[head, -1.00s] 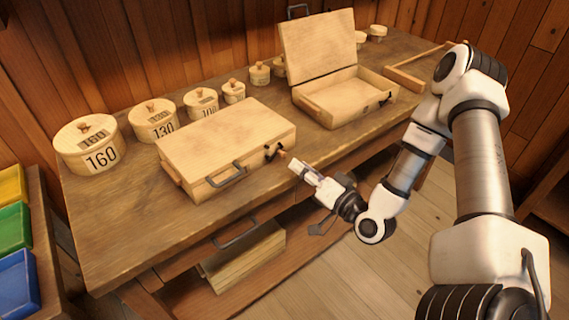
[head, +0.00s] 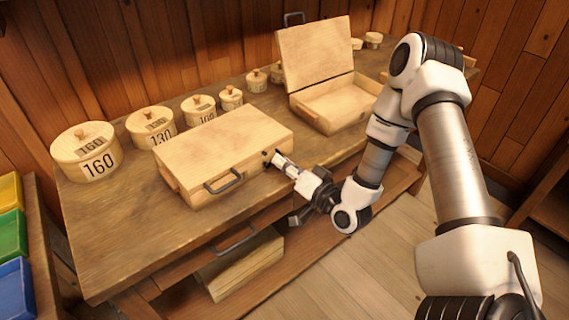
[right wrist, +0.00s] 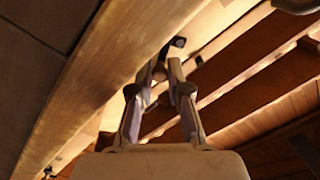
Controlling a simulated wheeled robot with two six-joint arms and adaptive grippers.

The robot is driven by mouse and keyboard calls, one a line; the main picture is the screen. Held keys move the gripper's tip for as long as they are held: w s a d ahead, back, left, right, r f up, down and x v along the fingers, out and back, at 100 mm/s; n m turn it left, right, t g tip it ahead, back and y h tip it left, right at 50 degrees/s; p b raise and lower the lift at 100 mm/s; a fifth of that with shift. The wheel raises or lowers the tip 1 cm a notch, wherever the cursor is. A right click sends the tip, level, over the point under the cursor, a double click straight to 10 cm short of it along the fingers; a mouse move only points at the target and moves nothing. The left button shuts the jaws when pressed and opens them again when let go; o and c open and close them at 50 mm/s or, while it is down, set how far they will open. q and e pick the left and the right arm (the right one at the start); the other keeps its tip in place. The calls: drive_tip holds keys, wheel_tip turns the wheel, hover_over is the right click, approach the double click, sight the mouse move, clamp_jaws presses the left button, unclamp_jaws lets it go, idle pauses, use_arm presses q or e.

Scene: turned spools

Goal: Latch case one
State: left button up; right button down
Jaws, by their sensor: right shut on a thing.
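A closed pale wooden case (head: 222,140) lies on the bench with its lid down, a dark handle (head: 222,182) on its front and a dark latch (head: 268,155) near the front right corner. My right gripper (head: 279,161) is at that latch, shut on its small wooden knob. In the right wrist view the fingertips (right wrist: 159,78) close around the knob (right wrist: 159,72), with a dark metal piece (right wrist: 178,42) just beyond. The fingers hide most of the latch in the head view, so its exact position is unclear. My left gripper is out of view.
A second case (head: 335,105) stands open behind to the right. Several round lidded boxes (head: 87,152) line the back of the bench (head: 120,235). Coloured bins (head: 12,235) stand at the far left. A drawer handle (head: 235,240) sticks out below the bench top.

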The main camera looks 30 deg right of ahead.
sight(267, 151)
drive_tip(key=shift+r+n, duration=0.1)
drive_tip(key=shift+n, duration=0.2)
drive_tip(key=n, duration=0.1)
drive_tip(key=r+n+p, duration=0.1)
drive_tip(key=n, duration=0.1)
drive_tip(key=n+p, duration=0.1)
drive_tip(key=n, duration=0.1)
drive_tip(key=shift+a+r, duration=0.2)
drive_tip(key=shift+a, duration=0.05)
drive_tip(key=n, duration=0.3)
drive_tip(key=shift+s+a+r+n+p, duration=0.1)
drive_tip(key=shift+a+r+n+p, duration=0.2)
drive_tip(key=shift+r+p, duration=0.05)
drive_tip(key=shift+a+r+n+p, duration=0.1)
drive_tip(key=shift+a+n+p, duration=0.1)
drive_tip(key=shift+n, duration=0.55)
drive_tip(key=shift+a+r+n+p, duration=0.1)
drive_tip(key=shift+a+n, duration=0.05)
drive_tip(key=shift+n, duration=0.6)
drive_tip(key=c, duration=1.4)
unclamp_jaws()
